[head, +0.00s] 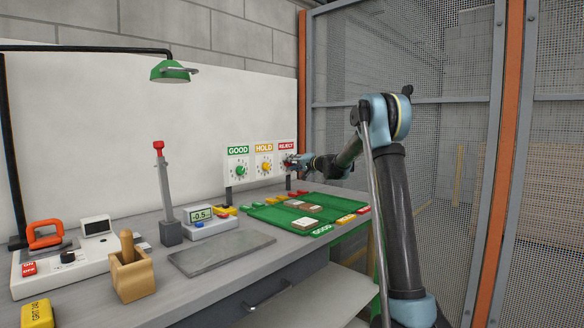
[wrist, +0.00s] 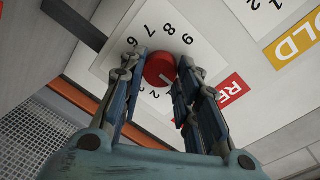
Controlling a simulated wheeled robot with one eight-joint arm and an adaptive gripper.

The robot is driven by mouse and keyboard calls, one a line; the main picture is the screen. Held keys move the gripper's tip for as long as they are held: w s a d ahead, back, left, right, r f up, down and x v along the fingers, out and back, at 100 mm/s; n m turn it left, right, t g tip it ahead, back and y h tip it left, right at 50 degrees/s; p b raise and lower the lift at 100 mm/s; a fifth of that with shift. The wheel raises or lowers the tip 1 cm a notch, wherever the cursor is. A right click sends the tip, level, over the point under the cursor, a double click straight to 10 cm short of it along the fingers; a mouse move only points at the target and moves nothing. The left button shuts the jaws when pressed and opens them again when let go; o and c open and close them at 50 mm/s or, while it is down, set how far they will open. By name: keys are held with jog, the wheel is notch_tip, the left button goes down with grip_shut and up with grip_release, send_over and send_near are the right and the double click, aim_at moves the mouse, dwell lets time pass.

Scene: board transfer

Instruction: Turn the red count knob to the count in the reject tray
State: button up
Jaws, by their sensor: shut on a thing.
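The red count knob (wrist: 158,72) sits on the dial under the red REJECT label (wrist: 222,93). My gripper (wrist: 162,63) is shut on it, one finger on each side. A pale mark shows on the knob's lower part; I cannot tell exactly which number it points to. Digits 6 to 9 and some low digits show around it. In the head view my gripper (head: 290,162) covers most of this dial, below the REJECT sign (head: 286,146). The green trays (head: 268,214) lie on the bench with pale and brown boards; the red-tagged reject tray's count is too small to read.
The GOOD dial (head: 238,169) and HOLD dial (head: 265,166) stand left of my gripper. A scale (head: 209,225), a grey post with a red top (head: 164,190) and a wooden holder (head: 131,275) stand on the bench. A mesh fence (head: 440,60) is at the right.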

jog(key=shift+f, duration=0.1)
jog(key=o, duration=1.1)
jog(key=shift+w, duration=0.1)
jog(key=shift+c, duration=0.2)
jog(key=shift+d, duration=0.1)
jog(key=f+v, duration=0.1)
jog(key=v, duration=1)
jog(key=shift+s+d+r, duration=0.25)
jog(key=shift+d+r, duration=0.1)
jog(key=shift+r, duration=0.05)
